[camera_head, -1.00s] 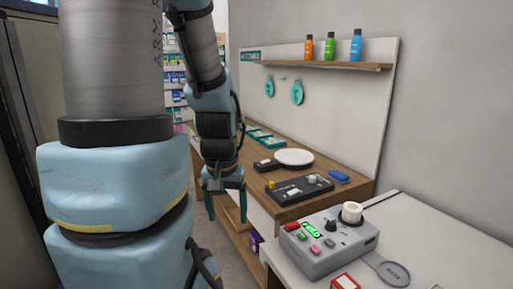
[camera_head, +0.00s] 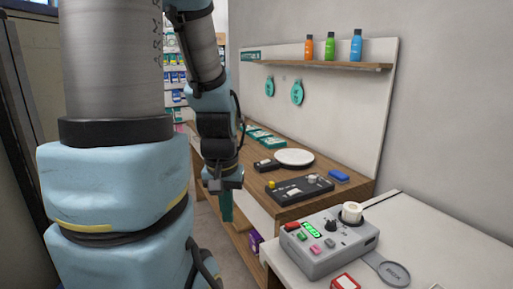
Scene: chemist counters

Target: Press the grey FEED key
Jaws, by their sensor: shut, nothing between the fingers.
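A grey box-shaped machine (camera_head: 335,254) stands on the white counter at the lower right. Its top carries a red key, a lit green display (camera_head: 311,229), a black knob, a white roll and several small keys. A small grey key (camera_head: 329,243) sits among them, beside a pink one; its lettering is too small to read, so I cannot confirm that it is FEED. My gripper (camera_head: 227,219) hangs pointing down, its teal fingers together and empty. In the picture it is left of the machine, in front of the wooden counter, apart from both.
The wooden counter (camera_head: 335,198) behind holds a black tray (camera_head: 300,190), a white round plate (camera_head: 294,158) and a blue block (camera_head: 339,176). A red-and-white box (camera_head: 345,282) and a grey round-ended tag (camera_head: 392,273) lie near the machine. A shelf with bottles hangs above.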

